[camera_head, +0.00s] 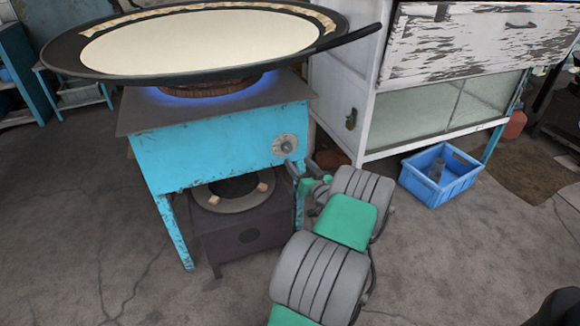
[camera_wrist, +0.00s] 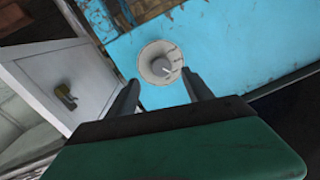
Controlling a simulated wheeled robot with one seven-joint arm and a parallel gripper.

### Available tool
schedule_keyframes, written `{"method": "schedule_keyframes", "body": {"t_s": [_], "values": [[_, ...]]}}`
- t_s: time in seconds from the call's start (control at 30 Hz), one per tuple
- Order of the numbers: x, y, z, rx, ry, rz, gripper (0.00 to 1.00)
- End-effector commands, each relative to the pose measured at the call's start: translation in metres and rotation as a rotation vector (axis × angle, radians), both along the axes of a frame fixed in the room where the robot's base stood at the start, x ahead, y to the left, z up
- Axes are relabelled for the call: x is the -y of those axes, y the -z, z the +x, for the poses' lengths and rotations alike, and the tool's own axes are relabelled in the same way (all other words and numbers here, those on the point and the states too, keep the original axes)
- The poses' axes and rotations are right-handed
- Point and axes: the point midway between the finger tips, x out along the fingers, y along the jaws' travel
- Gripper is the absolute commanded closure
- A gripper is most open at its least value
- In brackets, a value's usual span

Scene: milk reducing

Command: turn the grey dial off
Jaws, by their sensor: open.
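The grey dial (camera_head: 285,144) is a round knob on a pale disc on the front of the blue stove (camera_head: 215,140), near its right corner. In the wrist view the dial (camera_wrist: 161,66) shows ahead of my gripper (camera_wrist: 162,90), between the two fingertips and apart from them as far as I can see. My gripper (camera_head: 297,174) is open and empty, just below and right of the dial in the head view. A blue flame glow (camera_head: 172,97) shows under the large pan, so the burner looks lit.
A wide black pan (camera_head: 75,55) of milk sits on the stove, its handle (camera_head: 350,36) reaching right. A white cabinet (camera_head: 343,85) stands close right of the stove. A dark burner unit (camera_head: 245,238) is below. A blue crate (camera_head: 455,187) is on the floor.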

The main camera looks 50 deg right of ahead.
Motion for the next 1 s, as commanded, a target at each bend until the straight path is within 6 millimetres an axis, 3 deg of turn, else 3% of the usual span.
{"method": "schedule_keyframes", "body": {"t_s": [0.43, 0.73, 1.0], "values": [[0.032, -0.002, 0.064, 0.0, -0.002, -0.002, 0.4], [0.034, -0.003, 0.067, 0.0, 0.0, 0.0, 0.41], [0.034, -0.003, 0.067, 0.0, 0.0, 0.0, 0.63]]}}
